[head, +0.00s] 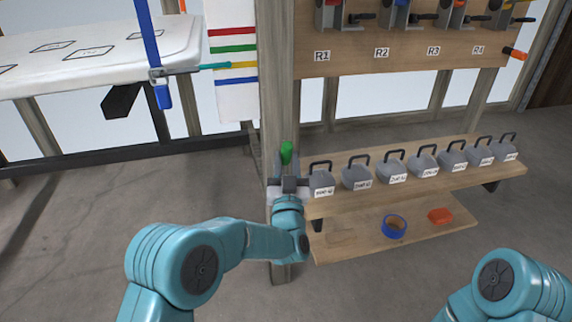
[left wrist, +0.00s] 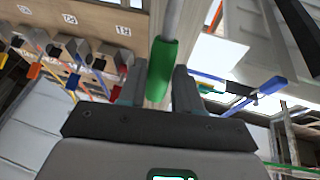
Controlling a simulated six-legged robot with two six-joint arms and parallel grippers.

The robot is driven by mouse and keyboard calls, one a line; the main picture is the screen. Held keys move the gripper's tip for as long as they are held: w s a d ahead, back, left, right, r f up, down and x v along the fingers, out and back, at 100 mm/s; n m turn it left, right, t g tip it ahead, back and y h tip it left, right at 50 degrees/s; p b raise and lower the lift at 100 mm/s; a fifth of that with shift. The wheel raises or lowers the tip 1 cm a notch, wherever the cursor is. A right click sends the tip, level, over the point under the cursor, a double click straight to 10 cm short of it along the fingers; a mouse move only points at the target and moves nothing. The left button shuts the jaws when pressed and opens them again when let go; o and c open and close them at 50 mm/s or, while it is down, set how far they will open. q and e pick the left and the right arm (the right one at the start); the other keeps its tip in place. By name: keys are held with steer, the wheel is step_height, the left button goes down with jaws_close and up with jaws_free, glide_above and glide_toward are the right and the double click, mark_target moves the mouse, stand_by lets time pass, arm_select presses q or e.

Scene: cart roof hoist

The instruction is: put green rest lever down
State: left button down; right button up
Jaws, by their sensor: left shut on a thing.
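The green rest lever (head: 286,152) is at the wooden post in the middle of the head view, its green grip just above my left gripper (head: 287,172). In the left wrist view the green grip (left wrist: 162,66) sits between the two fingers of my left gripper (left wrist: 160,84), and a grey rod runs on from it toward the top. My left gripper is shut on the green grip. Its lower end is hidden behind the gripper body. My right gripper is out of view; only part of my right arm shows at bottom right.
A shelf (head: 420,190) right of the post holds several grey handled weights. Below it, a lower board (head: 350,246) carries a blue ring (head: 394,226) and an orange block (head: 439,215). A panel labelled R1 to R4 (head: 350,60) is above. A white roof panel (head: 120,50) hangs left.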

arm_select(q)
steer(key=c, duration=0.8)
jaws_free()
steer(key=p+v, duration=0.1)
steer(key=v, duration=1.5)
steer(key=shift+s+f, duration=0.1)
steer(key=shift+s, duration=0.05)
